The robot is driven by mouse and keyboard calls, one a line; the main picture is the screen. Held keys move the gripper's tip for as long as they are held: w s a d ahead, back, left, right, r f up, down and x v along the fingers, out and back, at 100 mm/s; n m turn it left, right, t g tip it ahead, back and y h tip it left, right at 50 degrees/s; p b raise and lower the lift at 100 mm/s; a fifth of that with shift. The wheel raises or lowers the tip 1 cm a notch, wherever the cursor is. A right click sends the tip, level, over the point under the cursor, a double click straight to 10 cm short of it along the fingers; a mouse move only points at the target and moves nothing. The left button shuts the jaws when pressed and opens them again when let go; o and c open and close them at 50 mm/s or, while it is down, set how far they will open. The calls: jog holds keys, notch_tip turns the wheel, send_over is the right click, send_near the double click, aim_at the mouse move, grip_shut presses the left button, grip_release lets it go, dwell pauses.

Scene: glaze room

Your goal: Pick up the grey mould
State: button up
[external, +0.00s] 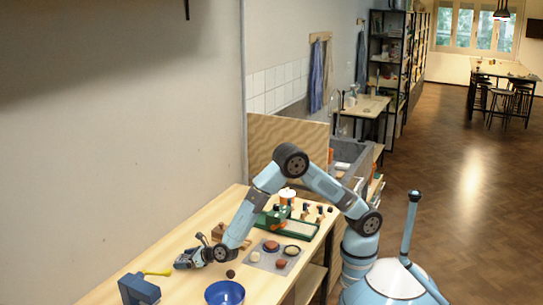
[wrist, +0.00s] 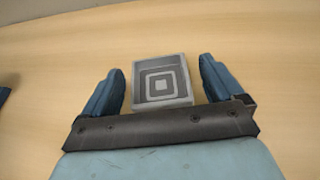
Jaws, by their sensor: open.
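The grey mould (wrist: 162,82) is a square block with nested square ridges on its face, seen in the wrist view on the pale wooden table. My gripper (wrist: 161,66) is open, with one blue finger on each side of the mould. A gap shows between the mould and each finger, and nothing is held. In the external view my gripper (external: 189,254) is low over the left part of the table. I cannot clearly tell the mould from the gripper there.
A blue bowl (external: 225,292), a dark ball (external: 231,273), a blue angular object (external: 139,289) and a yellow item (external: 157,273) are near my gripper. A grey mat (external: 262,262) with several round pieces and a green tray (external: 297,231) lie to the right. A wall runs behind the table.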

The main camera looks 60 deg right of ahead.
jog(key=c, duration=1.1)
